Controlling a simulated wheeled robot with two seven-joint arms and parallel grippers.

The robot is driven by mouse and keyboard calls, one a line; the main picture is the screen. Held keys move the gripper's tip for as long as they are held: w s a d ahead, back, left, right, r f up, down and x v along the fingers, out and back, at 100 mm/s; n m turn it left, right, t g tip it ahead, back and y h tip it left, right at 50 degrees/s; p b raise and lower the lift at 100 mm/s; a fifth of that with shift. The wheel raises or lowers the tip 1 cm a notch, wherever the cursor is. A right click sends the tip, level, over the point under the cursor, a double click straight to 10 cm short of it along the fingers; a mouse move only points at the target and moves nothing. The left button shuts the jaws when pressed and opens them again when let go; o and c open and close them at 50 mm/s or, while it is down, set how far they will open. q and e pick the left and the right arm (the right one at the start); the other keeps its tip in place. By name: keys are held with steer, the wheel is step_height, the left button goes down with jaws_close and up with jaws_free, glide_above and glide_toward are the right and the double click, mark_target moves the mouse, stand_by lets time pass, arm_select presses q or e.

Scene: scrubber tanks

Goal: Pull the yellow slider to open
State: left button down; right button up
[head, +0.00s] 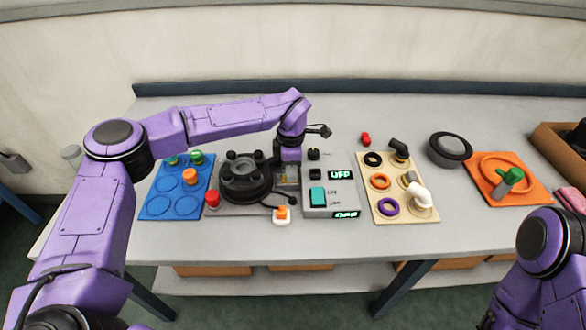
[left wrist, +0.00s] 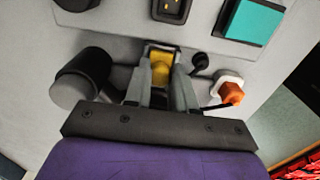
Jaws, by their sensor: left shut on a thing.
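The yellow slider (left wrist: 161,68) shows in the left wrist view, between the two grey fingers of my left gripper (left wrist: 161,84). The fingers are shut on it from both sides. It sits in a small dark-edged slot in a grey panel, and much of it is hidden by the fingers. In the head view my left gripper (head: 287,173) reaches down between the black round fixture (head: 245,178) and the grey control box (head: 330,192). The slider itself is mostly hidden there. My right arm shows at the lower right, but its gripper is out of view.
A blue board (head: 158,208) lies left, with a red knob (head: 212,198) beside the fixture. An orange-and-white plug (head: 282,214) lies in front. A beige board (head: 418,213) with rings and an orange board (head: 540,197) lie right.

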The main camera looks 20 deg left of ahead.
arm_select(q)
steer(key=c, duration=1.1)
jaws_free()
steer(key=shift+d, duration=0.1)
steer(key=shift+o, duration=0.9)
steer(key=shift+d, duration=0.1)
steer(key=shift+r, duration=0.15)
step_height(320, 180, up, 10)
steer(key=b, duration=0.1)
steer(key=shift+r+b, duration=0.2)
steer(key=shift+b, duration=0.2)
steer(key=shift+f, duration=0.1)
